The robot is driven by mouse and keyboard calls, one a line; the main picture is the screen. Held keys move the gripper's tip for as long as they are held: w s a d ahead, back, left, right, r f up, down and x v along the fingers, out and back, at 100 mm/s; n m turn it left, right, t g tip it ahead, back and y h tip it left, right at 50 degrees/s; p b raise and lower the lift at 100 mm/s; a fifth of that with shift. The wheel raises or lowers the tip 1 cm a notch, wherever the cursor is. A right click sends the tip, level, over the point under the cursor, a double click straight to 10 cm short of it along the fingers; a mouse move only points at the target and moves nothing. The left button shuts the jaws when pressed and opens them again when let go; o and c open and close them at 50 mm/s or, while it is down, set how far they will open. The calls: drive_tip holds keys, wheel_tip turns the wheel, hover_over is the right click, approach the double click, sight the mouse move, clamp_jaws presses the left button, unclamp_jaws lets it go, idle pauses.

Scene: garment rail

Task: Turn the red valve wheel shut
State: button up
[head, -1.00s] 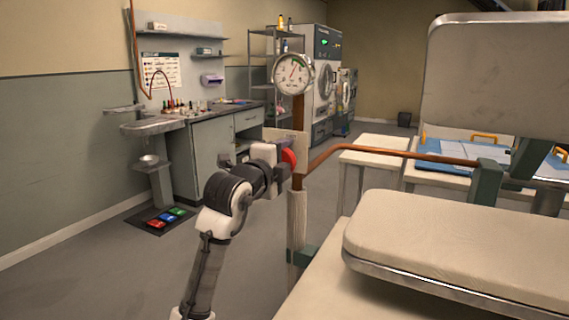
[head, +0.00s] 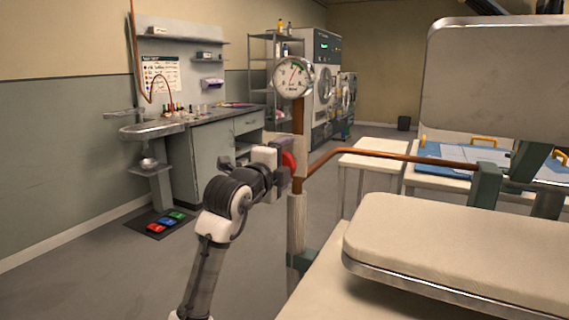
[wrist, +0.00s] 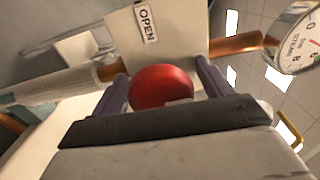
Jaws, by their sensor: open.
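The red valve wheel (head: 289,161) sits on the copper pipe below a round pressure gauge (head: 293,77). In the wrist view the wheel (wrist: 161,87) shows as a red disc between the two fingers of my gripper (wrist: 163,85). The fingers stand open, one on each side of the wheel, with a visible gap at least on the right. I cannot tell whether the left finger touches it.
A copper pipe (head: 390,152) runs right from the valve towards a padded press (head: 470,240), close to my arm's right. A sink (head: 150,128) and counter stand at the back left.

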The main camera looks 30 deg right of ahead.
drive_tip(key=shift+a, duration=0.1)
drive_tip(key=b+v, duration=0.1)
drive_tip(key=v, duration=1.2)
drive_tip(key=shift+s+a+b, duration=0.25)
drive_tip(key=shift+s+b, duration=0.05)
drive_tip(key=shift+b, duration=0.05)
